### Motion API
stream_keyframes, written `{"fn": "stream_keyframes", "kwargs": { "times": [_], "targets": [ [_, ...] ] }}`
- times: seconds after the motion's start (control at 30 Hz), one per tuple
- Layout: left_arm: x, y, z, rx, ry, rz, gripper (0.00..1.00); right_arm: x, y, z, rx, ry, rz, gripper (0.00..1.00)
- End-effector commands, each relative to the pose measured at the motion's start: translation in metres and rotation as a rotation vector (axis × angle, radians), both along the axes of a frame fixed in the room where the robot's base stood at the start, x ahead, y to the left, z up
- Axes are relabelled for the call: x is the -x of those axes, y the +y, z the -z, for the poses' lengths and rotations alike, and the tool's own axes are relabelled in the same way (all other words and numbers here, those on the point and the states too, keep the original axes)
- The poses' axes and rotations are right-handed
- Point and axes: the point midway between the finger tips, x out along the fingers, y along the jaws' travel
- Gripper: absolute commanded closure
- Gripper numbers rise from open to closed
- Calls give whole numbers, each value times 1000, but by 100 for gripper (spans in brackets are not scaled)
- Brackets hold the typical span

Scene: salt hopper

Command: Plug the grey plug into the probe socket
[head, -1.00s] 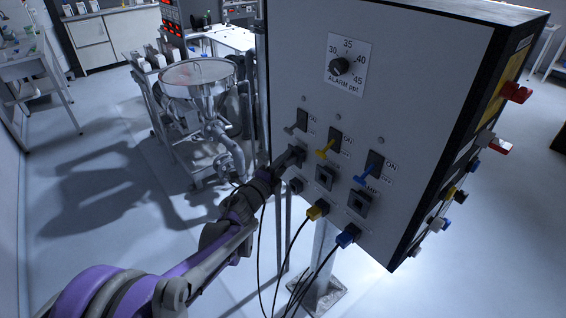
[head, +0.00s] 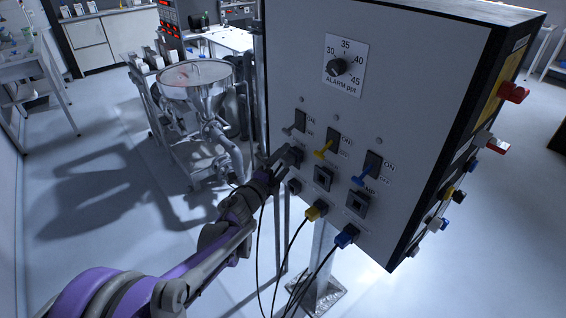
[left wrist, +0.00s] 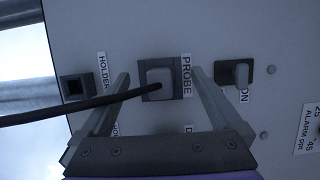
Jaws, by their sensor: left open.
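The grey plug (left wrist: 159,78) sits in the dark square probe socket (left wrist: 177,90) on the panel, its dark cable (left wrist: 75,108) running off to the left in the left wrist view. How deep it is seated I cannot tell. My left gripper (left wrist: 158,75) is open, its fingers on either side of the plug and apart from it. In the head view my left gripper (head: 270,168) is just off the panel face by the plug (head: 292,157). The holder (left wrist: 75,88) beside the socket is empty. My right gripper is not in view.
The panel box (head: 425,80) has grey (head: 289,130), yellow (head: 321,154) and blue (head: 362,179) switch levers. Yellow (head: 316,210) and blue (head: 347,236) plugs sit low, with hanging cables. Two sockets (head: 323,178) look empty. A steel hopper (head: 195,80) stands behind left.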

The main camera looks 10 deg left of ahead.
Motion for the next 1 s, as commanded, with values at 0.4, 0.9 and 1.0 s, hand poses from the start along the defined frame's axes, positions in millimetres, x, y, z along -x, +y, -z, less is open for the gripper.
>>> {"fn": "stream_keyframes", "kwargs": {
  "times": [0.4, 0.9, 1.0],
  "targets": [
    [7, 2, 0, 0, 0, -1, 1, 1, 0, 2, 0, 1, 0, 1],
    [31, 10, 0, 0, 0, 0, 1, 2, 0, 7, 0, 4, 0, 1],
    [36, 12, 0, 0, 0, 0, 1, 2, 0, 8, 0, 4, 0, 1]
  ]
}}
